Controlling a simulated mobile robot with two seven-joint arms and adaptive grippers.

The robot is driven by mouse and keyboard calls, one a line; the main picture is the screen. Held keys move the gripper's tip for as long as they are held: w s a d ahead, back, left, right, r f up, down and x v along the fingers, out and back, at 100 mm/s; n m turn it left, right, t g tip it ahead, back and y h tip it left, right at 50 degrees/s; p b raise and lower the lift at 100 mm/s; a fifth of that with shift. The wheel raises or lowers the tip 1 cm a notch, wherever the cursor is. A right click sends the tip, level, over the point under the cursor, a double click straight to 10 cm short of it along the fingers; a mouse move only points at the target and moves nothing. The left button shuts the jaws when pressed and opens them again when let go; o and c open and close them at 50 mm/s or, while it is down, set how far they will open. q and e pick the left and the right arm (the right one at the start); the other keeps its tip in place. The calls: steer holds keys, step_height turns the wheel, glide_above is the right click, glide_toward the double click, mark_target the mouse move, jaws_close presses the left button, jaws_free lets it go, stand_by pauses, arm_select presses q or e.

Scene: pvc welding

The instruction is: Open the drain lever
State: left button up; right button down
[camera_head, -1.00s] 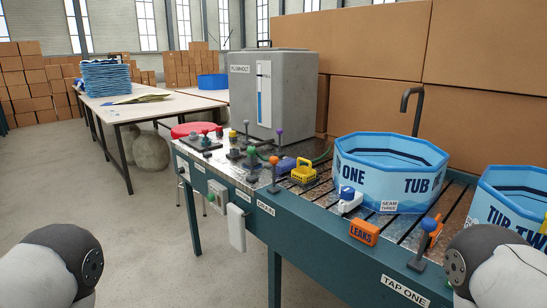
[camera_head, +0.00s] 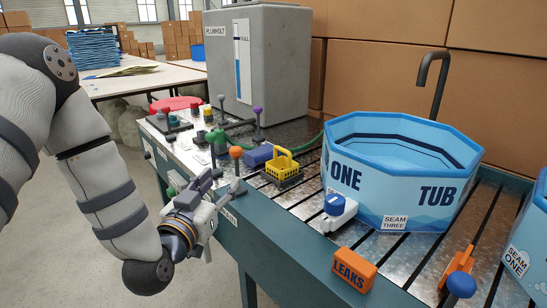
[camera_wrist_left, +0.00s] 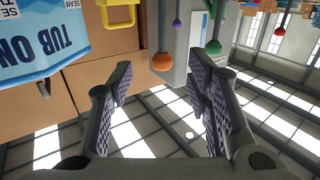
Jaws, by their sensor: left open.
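A lever with an orange ball knob (camera_head: 236,152) stands upright on the bench near its front edge. In the left wrist view, its orange knob (camera_wrist_left: 163,62) lies beyond and between my fingertips, not gripped. A white label (camera_head: 229,216) sits on the bench edge below it, partly covered; it read DRAIN earlier. My left gripper (camera_head: 222,186) is open and empty, in front of and slightly below the knob. Its fingers also show apart in the left wrist view (camera_wrist_left: 173,78). The lever's base is partly hidden by the gripper. My right gripper is out of view.
Close by stand a green-knobbed lever (camera_head: 215,137) and a purple-knobbed lever (camera_head: 257,111). A grey tank (camera_head: 270,60) stands behind.

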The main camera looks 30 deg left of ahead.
mark_target(236, 162)
arm_select(q)
steer(key=w, duration=0.3)
steer(key=w+a, duration=0.1)
steer(key=w, duration=0.2)
steer(key=w+a+b, duration=0.1)
steer(key=w, duration=0.3)
steer(key=shift+w+a, duration=0.1)
steer(key=shift+a, duration=0.1)
steer(key=shift+c, duration=0.2)
jaws_close()
